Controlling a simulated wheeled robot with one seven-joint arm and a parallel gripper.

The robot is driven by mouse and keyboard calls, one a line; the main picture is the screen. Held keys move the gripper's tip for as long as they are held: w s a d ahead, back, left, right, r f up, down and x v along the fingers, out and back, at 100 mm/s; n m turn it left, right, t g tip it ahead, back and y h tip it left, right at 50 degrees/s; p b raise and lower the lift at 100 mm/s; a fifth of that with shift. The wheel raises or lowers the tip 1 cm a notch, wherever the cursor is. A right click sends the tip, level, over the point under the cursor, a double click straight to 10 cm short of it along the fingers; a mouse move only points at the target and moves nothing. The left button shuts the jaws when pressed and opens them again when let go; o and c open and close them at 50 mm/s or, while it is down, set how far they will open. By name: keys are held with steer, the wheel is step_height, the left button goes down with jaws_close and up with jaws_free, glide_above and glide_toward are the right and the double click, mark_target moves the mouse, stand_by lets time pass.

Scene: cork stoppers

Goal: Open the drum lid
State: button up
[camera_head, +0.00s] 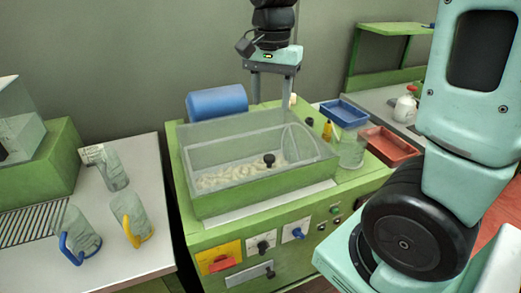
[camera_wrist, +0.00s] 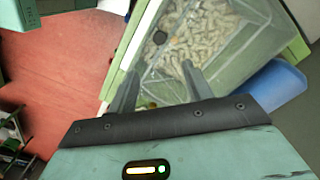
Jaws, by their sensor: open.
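The drum lid (camera_head: 235,143) is a clear cover lying shut over the trough of a green machine (camera_head: 212,205). A black round knob (camera_head: 269,159) sits near its front edge; the knob also shows in the wrist view (camera_wrist: 160,38). Pale cork stoppers (camera_head: 235,177) lie under the lid and fill much of the wrist view (camera_wrist: 190,40). My gripper (camera_head: 271,98) hangs above and behind the lid, fingers pointing down. It is open and empty, apart from the knob. In the wrist view the fingers (camera_wrist: 158,72) show over the clear lid.
A blue cylinder (camera_head: 217,102) lies behind the lid. A blue tray (camera_head: 344,113), a red tray (camera_head: 390,143) and a clear beaker (camera_head: 352,150) are at the right. Clear jugs (camera_head: 133,222) stand on the left table. Switches (camera_head: 262,246) line the machine's front.

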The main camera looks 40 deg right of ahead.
mark_target(270, 157)
step_height(270, 157, down, 16)
steer(key=shift+r+p, duration=0.1)
steer(key=shift+p, duration=0.3)
jaws_close()
steer(key=shift+r, duration=0.15)
